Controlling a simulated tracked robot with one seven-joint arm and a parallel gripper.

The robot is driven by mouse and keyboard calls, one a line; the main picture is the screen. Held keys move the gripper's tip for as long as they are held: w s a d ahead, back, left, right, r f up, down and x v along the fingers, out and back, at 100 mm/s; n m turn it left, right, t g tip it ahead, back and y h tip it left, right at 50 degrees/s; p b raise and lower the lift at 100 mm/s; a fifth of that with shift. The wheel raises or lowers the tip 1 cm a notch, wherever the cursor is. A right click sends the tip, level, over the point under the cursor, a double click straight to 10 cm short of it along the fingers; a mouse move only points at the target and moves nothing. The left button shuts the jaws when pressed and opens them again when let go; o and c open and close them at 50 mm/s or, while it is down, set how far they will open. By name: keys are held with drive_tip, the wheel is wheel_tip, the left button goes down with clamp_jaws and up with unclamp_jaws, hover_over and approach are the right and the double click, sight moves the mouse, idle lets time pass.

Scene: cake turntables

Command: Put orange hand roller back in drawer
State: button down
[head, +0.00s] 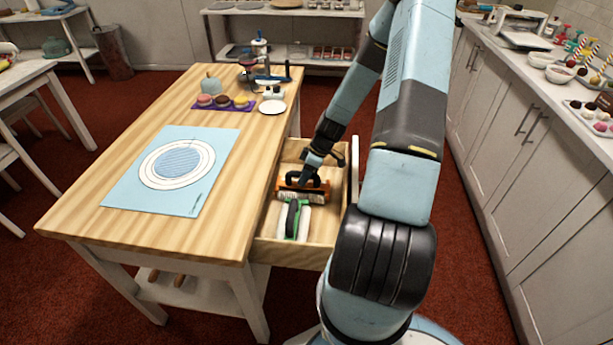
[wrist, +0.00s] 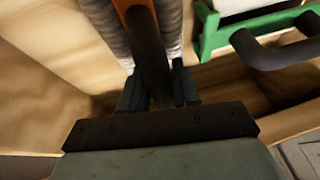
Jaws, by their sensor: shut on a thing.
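The orange hand roller (head: 291,195) has an orange frame, a pale ribbed roll and a black handle. It is inside the open wooden drawer (head: 319,257) at the table's right side, toward the back. My gripper (head: 307,178) is down in the drawer, shut on its black handle. In the wrist view the handle (wrist: 150,55) lies between the fingers of my gripper (wrist: 158,88), with the ribbed roll beyond. Whether the roll touches the drawer floor is hard to tell. A green hand roller (head: 294,219) with a black handle lies in front of it; it also shows in the wrist view (wrist: 211,35).
The wooden table (head: 120,215) bears a light blue mat (head: 120,190) with a round printed pattern. A purple tray of small cakes (head: 224,106) and a white plate (head: 272,107) stand farther back. White cabinets (head: 545,170) line the right side.

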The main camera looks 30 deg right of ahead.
drive_tip(key=shift+s+f, duration=0.2)
drive_tip(key=shift+f, duration=0.25)
drive_tip(key=shift+s+f, duration=0.1)
drive_tip(key=shift+f, duration=0.1)
drive_tip(key=c, duration=0.8)
unclamp_jaws()
